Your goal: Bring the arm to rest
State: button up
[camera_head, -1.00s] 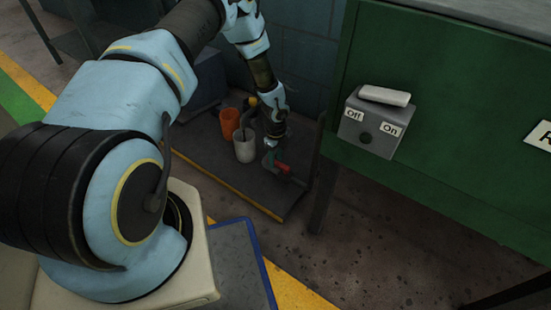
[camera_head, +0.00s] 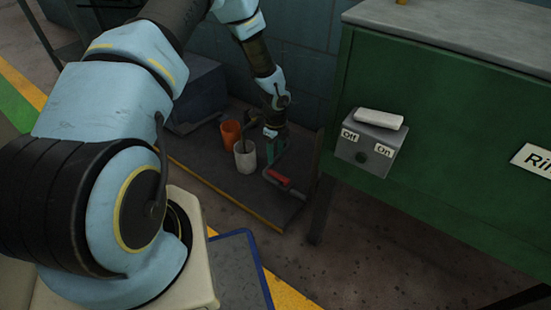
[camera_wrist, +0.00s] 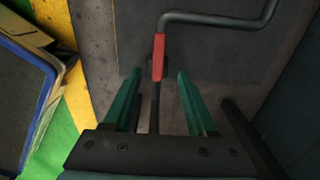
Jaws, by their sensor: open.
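My gripper (camera_head: 274,150) is at the end of my arm, low over the dark platform. In the wrist view its two green fingers (camera_wrist: 154,95) are open and apart. A crank with a red grip (camera_wrist: 158,57) and a bent grey rod (camera_wrist: 215,22) shows beyond and between the fingertips. The red grip also shows in the head view (camera_head: 279,179), just below the gripper. I cannot tell whether the fingers touch the crank.
An orange cup (camera_head: 230,133) and a white cup (camera_head: 245,158) stand on the platform (camera_head: 215,178) left of the gripper. A green cabinet (camera_head: 440,170) with an Off/On switch box (camera_head: 370,143) stands to the right. A blue-edged mat (camera_head: 240,270) lies in front.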

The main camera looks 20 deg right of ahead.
jog(key=shift+r, duration=0.5)
jog(key=shift+a+r, duration=0.1)
jog(key=w+a+r+n, duration=0.2)
jog(key=a+r+n, duration=1.05)
jog(key=r, duration=0.55)
jog(key=s+a+r+n+t, duration=0.2)
jog(key=s+a+r+n, duration=1)
jog(key=a+r+n, duration=0.25)
notch_tip(320, 180, up, 32)
jog(key=p, duration=3.2)
jog(key=shift+s+a+n, duration=0.15)
jog(key=shift+a+n, duration=0.15)
jog(key=shift+a, duration=0.05)
